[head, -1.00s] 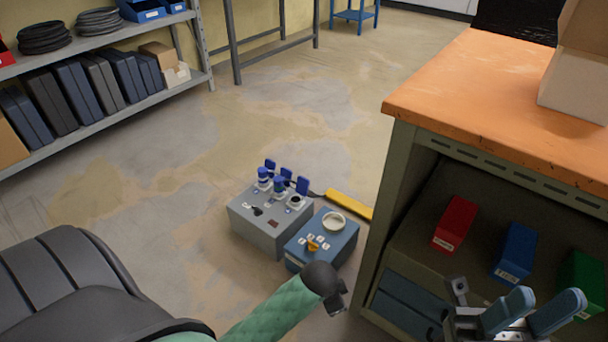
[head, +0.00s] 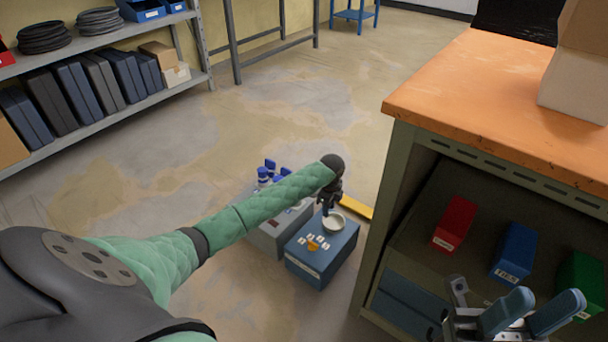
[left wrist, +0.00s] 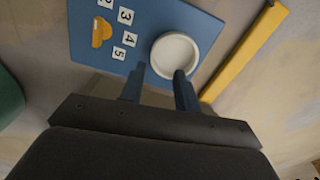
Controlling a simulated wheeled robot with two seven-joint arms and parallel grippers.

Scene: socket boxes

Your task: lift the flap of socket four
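The grey socket box (head: 268,240) stands on the floor, largely covered by my left arm. A few blue socket parts (head: 264,174) show above the arm; which one is socket four cannot be told. A blue box (head: 322,266) stands beside it, with a round white dish (head: 335,223), an orange knob (head: 313,243) and number labels on top. My left gripper (head: 327,207) is above the blue box's far side, by the dish. In the left wrist view its fingers (left wrist: 159,88) are apart and empty, pointing towards the dish (left wrist: 175,55). My right gripper (head: 530,310) is open and empty at lower right.
A yellow bar (head: 357,207) lies on the floor behind the blue box. A workbench (head: 450,95) with red, blue and green bins stands close on the right. A shelf (head: 110,122) is at upper left. The floor between is clear.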

